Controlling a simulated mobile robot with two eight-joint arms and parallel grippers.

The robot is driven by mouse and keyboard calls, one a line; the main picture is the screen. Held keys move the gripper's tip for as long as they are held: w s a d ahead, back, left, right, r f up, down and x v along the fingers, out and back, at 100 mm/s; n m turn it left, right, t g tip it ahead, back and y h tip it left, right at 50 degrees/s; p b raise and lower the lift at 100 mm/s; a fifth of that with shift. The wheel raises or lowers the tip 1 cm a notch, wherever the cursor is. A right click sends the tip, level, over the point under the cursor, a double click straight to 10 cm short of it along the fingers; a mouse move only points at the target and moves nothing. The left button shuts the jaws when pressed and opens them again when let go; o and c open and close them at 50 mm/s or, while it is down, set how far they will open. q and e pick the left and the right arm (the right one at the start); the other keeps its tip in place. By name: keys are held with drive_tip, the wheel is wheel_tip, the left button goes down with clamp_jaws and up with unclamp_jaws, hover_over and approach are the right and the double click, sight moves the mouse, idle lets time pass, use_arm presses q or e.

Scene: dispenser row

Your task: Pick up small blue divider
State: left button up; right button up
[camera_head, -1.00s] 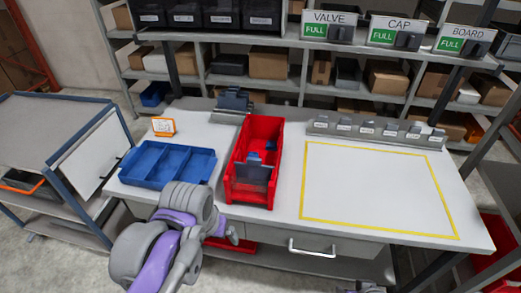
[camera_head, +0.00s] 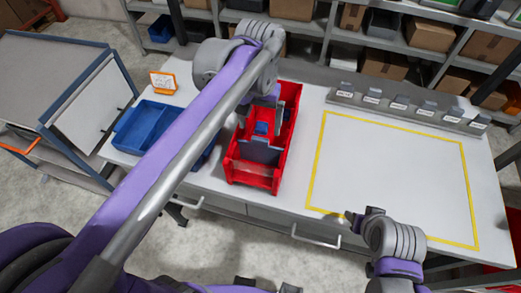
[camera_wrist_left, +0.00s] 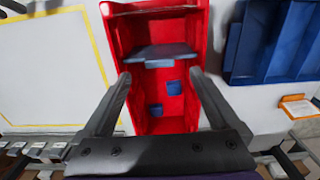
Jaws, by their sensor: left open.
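A red bin (camera_head: 234,169) stands on the table, and in the left wrist view (camera_wrist_left: 118,15) I look down into it. A blue-grey divider panel (camera_wrist_left: 160,55) stands across the bin; it also shows in the head view (camera_head: 258,151). Two small blue pieces, one (camera_wrist_left: 174,88) nearer the panel and one (camera_wrist_left: 156,109) farther off, show inside the bin; I cannot tell if they are separate dividers. My left gripper (camera_wrist_left: 160,76) is open and empty above the bin, its fingers on either side of these pieces. My right gripper (camera_head: 349,217) is at the table's front; its jaws are unclear.
A blue compartment tray (camera_head: 150,131) lies left of the bin, partly hidden by my left arm. An orange-framed card (camera_head: 164,83) stands behind it. A yellow-outlined area (camera_head: 395,170) on the right is clear. A labelled grey rack (camera_head: 405,108) lines the back edge.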

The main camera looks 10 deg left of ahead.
sight(260, 139)
use_arm(q)
drive_tip(key=shift+w+f, duration=0.2)
drive_tip(key=shift+f, duration=0.45)
wheel_tip(260, 139, down, 4)
drive_tip(key=shift+f, duration=0.2)
drive_tip(key=shift+s, duration=0.1)
drive_tip(key=shift+c, duration=0.2)
clamp_jaws()
